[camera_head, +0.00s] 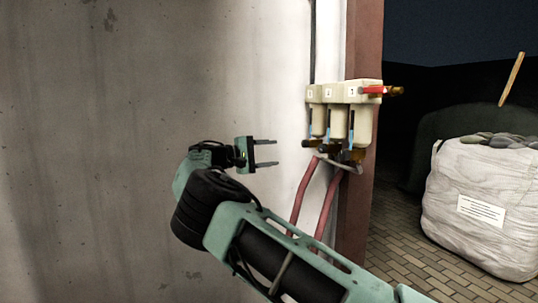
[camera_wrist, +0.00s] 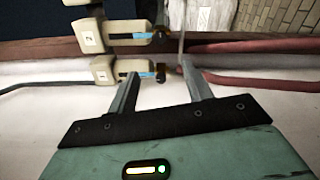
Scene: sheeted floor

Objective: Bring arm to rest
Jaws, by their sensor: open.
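My arm reaches up from the lower right of the head view, green and black, bent at the elbow. My gripper (camera_head: 265,154) is open and empty, with its two fingers pointing right toward the wall-mounted units. In the wrist view my gripper (camera_wrist: 160,82) shows two separated fingers with nothing between them. The cream numbered units (camera_head: 342,110) hang on the wall by the red-brown post, to the right of the gripper. They also show beyond the fingertips in the wrist view (camera_wrist: 106,72). In the head view a gap shows between fingers and units.
Red hoses (camera_head: 305,192) run down from the units. A red handle (camera_head: 374,90) sits at their upper right. A concrete wall (camera_head: 110,130) fills the left. A white bulk bag (camera_head: 480,210) of stones stands on the brick floor (camera_head: 400,250) at right.

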